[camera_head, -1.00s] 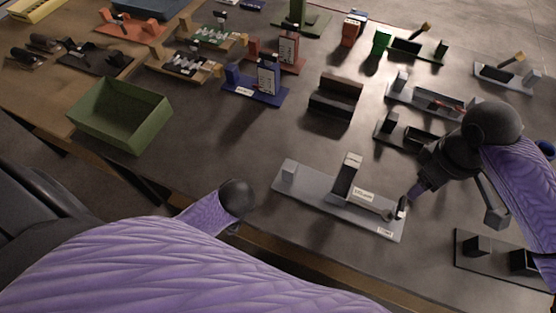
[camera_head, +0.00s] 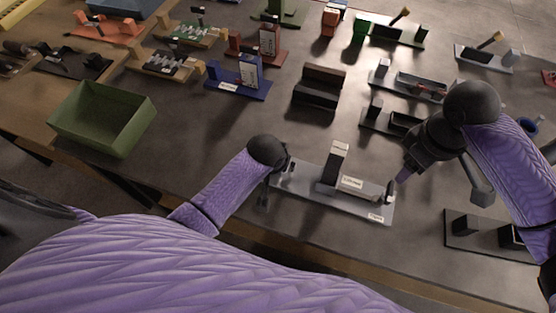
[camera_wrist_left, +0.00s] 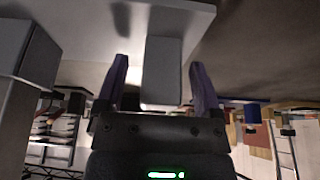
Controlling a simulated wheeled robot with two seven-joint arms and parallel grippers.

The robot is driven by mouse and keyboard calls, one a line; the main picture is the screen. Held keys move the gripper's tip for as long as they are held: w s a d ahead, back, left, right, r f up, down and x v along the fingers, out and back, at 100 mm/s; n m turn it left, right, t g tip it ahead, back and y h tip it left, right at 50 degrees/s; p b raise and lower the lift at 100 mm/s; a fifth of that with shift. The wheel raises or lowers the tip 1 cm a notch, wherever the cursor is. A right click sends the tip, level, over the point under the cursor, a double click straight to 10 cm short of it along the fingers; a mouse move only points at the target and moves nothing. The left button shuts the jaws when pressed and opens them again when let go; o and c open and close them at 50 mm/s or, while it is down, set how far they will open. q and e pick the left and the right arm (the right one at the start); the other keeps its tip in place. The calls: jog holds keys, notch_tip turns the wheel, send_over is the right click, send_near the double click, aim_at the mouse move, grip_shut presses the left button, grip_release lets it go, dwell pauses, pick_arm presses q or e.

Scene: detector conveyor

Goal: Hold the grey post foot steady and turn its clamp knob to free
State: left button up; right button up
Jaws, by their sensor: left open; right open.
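The grey post foot (camera_head: 300,187) is a long plate near the table's front edge, with an upright post (camera_head: 336,160) and a labelled block on it. Its clamp knob appears to be the small dark piece (camera_head: 390,189) at the right end. My left gripper (camera_head: 276,180) is open at the plate's left end. In the left wrist view, the open fingers (camera_wrist_left: 160,85) stand either side of the foot's small grey block (camera_wrist_left: 163,70), with gaps visible. My right gripper (camera_head: 403,176) is open just right of the knob, pointing down; contact cannot be told.
A green bin (camera_head: 105,118) stands at the left. A dark stepped block (camera_head: 320,86) and several dark fixtures (camera_head: 408,82) lie behind the foot. A black plate with blocks (camera_head: 485,236) lies at the right front. Table around the foot is mostly clear.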

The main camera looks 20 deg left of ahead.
pick_arm(q)
jog(key=shift+f, duration=0.1)
grip_shut()
dwell(0.3)
dwell(1.0)
